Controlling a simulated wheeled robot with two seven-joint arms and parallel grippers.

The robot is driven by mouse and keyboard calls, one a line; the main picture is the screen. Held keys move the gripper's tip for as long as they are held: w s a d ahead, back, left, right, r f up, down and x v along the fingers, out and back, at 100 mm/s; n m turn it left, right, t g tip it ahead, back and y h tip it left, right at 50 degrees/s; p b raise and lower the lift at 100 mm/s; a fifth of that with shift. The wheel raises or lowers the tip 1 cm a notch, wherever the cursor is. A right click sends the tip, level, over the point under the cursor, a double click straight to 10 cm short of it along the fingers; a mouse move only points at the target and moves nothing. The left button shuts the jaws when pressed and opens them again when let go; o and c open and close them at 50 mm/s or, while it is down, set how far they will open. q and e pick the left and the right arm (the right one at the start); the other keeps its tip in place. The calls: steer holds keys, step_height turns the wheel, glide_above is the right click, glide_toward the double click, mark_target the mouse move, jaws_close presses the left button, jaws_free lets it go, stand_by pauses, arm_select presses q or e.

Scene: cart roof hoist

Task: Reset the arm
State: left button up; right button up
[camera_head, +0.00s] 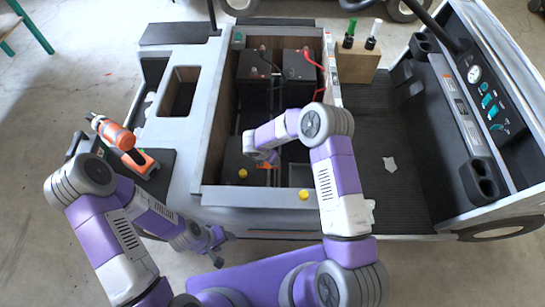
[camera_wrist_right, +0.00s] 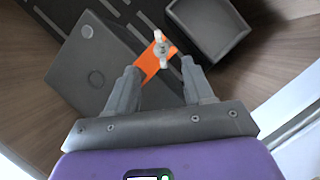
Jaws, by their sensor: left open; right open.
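My right arm reaches over the cart's front wall into its open bay (camera_head: 214,150). The right gripper (camera_wrist_right: 160,76) is open inside the bay; the arm mostly covers it in the head view. Between and just beyond its fingers is an orange strap (camera_wrist_right: 146,66) with a pale winged knob (camera_wrist_right: 162,48), with no grip visible. A dark grey block (camera_wrist_right: 75,62) lies beside the strap, and an open grey bin (camera_wrist_right: 207,28) is at upper right. My left gripper (camera_head: 224,250) is open and empty, low in front of the cart's near side.
Two black batteries (camera_head: 299,65) with red leads stand at the bay's far end. An orange power tool (camera_head: 114,133) rests on the left deck. A wooden block (camera_head: 357,62) with green and white-topped items stands at the back.

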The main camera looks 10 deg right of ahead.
steer(key=shift+s+a+r, duration=0.15)
steer(key=shift+a+r, duration=0.05)
steer(key=shift+r, duration=0.4)
